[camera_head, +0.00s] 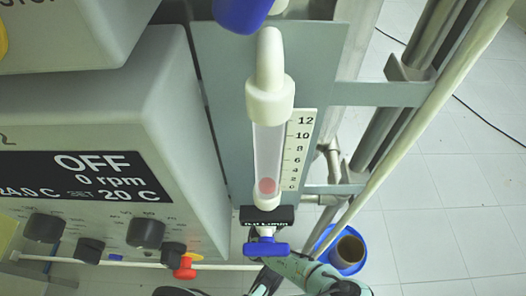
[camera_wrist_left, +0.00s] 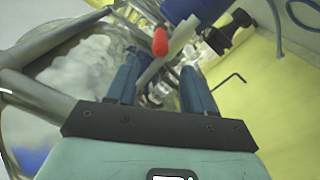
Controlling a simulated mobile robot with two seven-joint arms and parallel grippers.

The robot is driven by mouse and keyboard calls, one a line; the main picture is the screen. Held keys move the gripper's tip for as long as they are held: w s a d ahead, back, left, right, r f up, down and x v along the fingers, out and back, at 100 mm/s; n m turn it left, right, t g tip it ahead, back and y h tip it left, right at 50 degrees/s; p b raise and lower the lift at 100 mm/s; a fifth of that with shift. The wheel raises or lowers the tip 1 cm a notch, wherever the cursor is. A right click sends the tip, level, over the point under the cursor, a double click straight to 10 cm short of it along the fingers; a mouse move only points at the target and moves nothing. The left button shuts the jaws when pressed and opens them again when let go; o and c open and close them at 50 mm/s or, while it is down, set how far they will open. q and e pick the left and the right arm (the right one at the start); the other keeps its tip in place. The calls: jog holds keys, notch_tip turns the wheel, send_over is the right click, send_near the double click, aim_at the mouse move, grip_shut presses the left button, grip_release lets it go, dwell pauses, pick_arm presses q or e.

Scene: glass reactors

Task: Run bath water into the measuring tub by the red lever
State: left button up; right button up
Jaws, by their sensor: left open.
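A blue lever (camera_head: 266,247) sits below the tub, under a black label. A red lever end (camera_wrist_left: 160,42) shows in the left wrist view, just beyond the fingertips. My left gripper (camera_wrist_left: 160,76) is open, its two dark blue fingers apart on either side of a pale bar. I cannot see it gripping anything.
A control box (camera_head: 82,177) reading OFF, 0 rpm and 20 C stands left of the tub. A red part (camera_head: 184,268) shows below its knobs. Another blue handle (camera_head: 240,12) is above the tub. Metal posts stand at right; a blue container (camera_head: 346,252) is on the floor.

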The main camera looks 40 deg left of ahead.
pick_arm(q)
jog(key=b+x, duration=0.2)
jog(key=x, duration=0.8)
jog(key=shift+w+a, duration=0.25)
pick_arm(e)
jog(key=shift+g, duration=0.9)
jog(key=s+f, duration=0.2)
jog(key=s, duration=0.2)
jog(key=shift+s+d+f, duration=0.3)
jog(key=shift+s+f, duration=0.1)
pick_arm(q)
grip_shut()
